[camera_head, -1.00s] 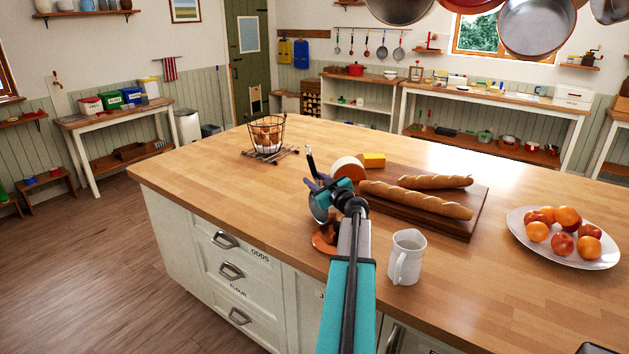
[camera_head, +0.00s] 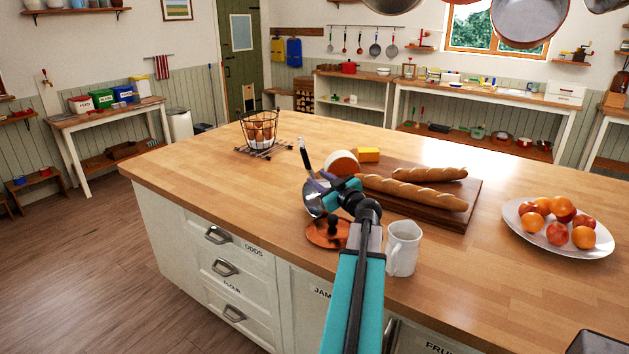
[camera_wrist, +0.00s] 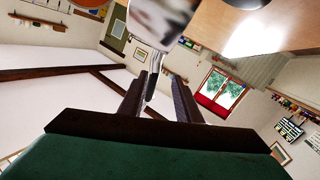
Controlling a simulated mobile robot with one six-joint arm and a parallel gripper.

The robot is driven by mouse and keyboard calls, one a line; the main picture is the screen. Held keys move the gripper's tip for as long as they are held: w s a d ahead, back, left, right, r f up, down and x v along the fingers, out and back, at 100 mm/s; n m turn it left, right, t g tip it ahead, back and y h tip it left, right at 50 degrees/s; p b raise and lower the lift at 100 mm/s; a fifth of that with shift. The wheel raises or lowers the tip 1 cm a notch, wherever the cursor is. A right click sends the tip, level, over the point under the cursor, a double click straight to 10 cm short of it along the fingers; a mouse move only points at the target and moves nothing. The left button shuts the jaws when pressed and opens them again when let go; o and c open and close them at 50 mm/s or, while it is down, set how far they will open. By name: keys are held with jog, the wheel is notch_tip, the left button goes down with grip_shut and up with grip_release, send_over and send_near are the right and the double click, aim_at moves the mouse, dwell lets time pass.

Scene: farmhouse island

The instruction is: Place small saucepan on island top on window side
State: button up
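The small saucepan (camera_head: 314,199) is metallic, and its dark-tipped handle points up. It hangs tilted in my gripper (camera_head: 329,190), above the near edge of the wooden island top (camera_head: 240,190). The blurred pan body (camera_wrist: 160,22) shows beyond the fingertips. Whether the pan touches anything below cannot be told.
A cheese wheel (camera_head: 342,163), a yellow block (camera_head: 368,154) and a board (camera_head: 430,217) with two baguettes lie beyond my gripper. A white jug (camera_head: 403,248) stands close right. Pans (camera_head: 530,22) hang overhead.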

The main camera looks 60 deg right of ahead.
jog(key=shift+b+v, duration=0.6)
jog(key=shift+v, duration=1.55)
jog(key=shift+r, duration=0.1)
